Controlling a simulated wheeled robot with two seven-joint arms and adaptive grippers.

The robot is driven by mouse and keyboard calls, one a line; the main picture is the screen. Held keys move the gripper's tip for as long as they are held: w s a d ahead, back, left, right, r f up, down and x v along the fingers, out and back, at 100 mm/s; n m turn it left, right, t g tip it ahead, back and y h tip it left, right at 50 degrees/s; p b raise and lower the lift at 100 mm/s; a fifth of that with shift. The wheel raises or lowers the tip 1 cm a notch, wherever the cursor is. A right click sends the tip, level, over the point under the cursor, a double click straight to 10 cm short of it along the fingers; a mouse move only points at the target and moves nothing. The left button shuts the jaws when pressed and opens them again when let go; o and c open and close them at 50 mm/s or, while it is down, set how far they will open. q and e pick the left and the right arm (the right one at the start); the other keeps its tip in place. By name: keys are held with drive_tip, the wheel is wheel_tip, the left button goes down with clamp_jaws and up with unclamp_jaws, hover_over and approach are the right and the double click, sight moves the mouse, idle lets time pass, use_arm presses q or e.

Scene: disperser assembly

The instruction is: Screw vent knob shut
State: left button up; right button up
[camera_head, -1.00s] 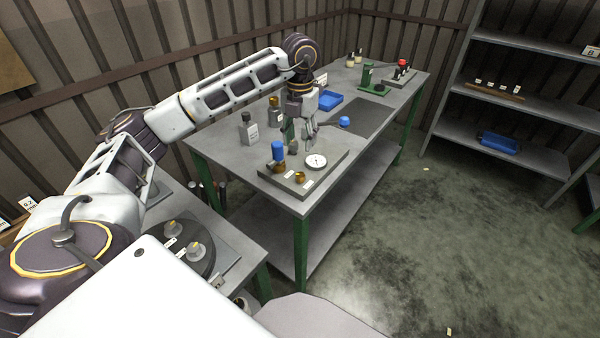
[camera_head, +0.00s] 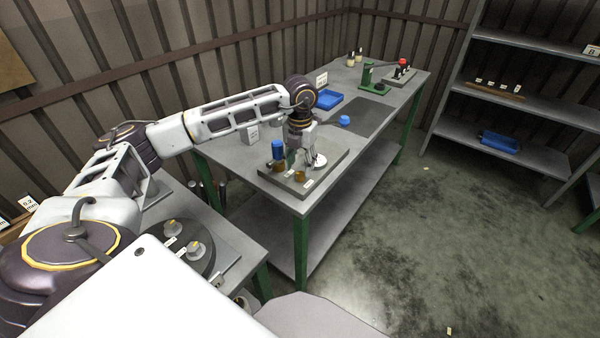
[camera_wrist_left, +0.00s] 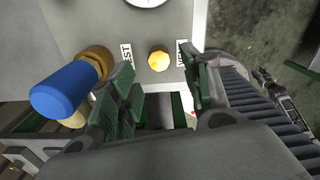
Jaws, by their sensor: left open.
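The vent knob (camera_wrist_left: 158,60) is a small brass knob on the grey plate in the left wrist view, between the labels that read TEST and VENT. In the head view the brass knob (camera_head: 300,176) shows below my left gripper (camera_head: 305,163). In the left wrist view my left gripper (camera_wrist_left: 157,85) is open, with its green fingers apart. The knob shows in the gap just beyond the fingertips; no grasp on it is seen. Whether a finger touches it cannot be told. My right gripper is not in view.
A blue-topped part with a brass collar (camera_wrist_left: 68,88) stands close beside the left finger; it also shows in the head view (camera_head: 278,150). A white dial gauge (camera_head: 319,161) sits on the plate (camera_head: 328,172). A blue tray (camera_head: 328,100) and a blue ball-like part (camera_head: 345,120) lie farther back.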

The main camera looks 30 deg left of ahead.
sight(300, 174)
use_arm(q)
drive_tip(key=shift+f, duration=2.05)
drive_tip(key=c, duration=1)
drive_tip(key=shift+c, duration=0.2)
